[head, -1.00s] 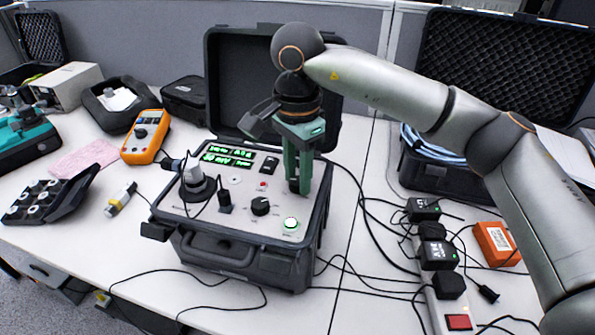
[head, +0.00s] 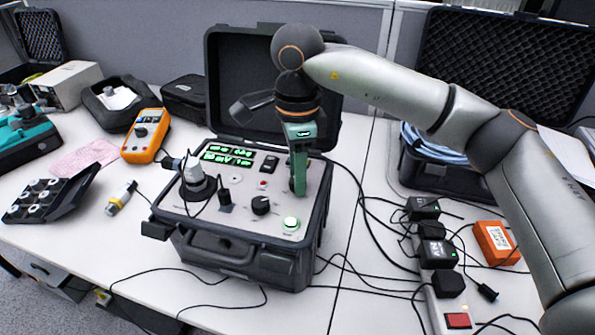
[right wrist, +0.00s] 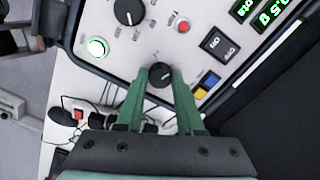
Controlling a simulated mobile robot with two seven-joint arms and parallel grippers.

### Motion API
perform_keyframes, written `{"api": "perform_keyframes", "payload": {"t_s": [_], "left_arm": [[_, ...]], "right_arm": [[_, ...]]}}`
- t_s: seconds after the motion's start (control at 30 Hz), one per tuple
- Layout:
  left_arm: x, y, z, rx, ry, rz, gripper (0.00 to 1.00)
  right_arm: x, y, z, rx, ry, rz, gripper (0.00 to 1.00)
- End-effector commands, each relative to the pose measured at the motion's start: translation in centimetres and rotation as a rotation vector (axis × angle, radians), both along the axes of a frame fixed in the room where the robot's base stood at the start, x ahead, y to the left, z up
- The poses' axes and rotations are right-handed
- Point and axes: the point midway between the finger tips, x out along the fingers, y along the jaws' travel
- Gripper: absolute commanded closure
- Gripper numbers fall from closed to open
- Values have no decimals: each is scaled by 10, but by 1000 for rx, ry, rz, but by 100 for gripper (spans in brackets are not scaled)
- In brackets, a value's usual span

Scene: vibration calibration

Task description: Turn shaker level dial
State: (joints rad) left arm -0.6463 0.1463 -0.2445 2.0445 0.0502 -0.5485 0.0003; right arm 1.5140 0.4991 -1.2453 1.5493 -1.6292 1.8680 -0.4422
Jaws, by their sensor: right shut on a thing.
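The shaker console (head: 240,231) is an open black case with a grey panel, on the white table. My right gripper (head: 298,188) has green fingers pointing down at the panel's right side. In the right wrist view, my gripper (right wrist: 160,80) is shut on a small black dial (right wrist: 160,72), with one finger on each side. The dial's label is not readable, and the fingers hide the dial in the head view. A larger black knob (head: 261,205) is left of the gripper, also in the right wrist view (right wrist: 129,11). My left gripper is not in view.
Near the dial are a lit green button (head: 290,223), a red button (right wrist: 183,26), black switches (right wrist: 217,44) and green displays (head: 228,156). The open lid (head: 240,85) stands behind. A power strip (head: 436,310) and cables lie to the right.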

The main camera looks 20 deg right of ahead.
Motion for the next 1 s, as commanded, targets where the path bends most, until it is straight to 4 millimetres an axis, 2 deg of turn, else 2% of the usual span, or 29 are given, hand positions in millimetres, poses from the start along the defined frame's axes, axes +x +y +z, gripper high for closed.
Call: {"api": "perform_keyframes", "payload": {"t_s": [0.27,0.3,0.37,0.6,0.73,0.87,1.0], "left_arm": [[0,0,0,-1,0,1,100],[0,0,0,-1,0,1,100],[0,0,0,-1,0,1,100],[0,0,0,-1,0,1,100],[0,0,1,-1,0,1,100],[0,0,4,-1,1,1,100],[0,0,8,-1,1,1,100]], "right_arm": [[1,-1,2,1,-5,-2,100],[1,-1,2,1,-5,-2,59],[1,-1,2,1,-5,-2,52],[0,0,1,0,-2,0,51],[1,0,8,2,-3,0,51],[1,0,29,1,-6,1,51],[1,0,61,1,-7,0,51]]}}
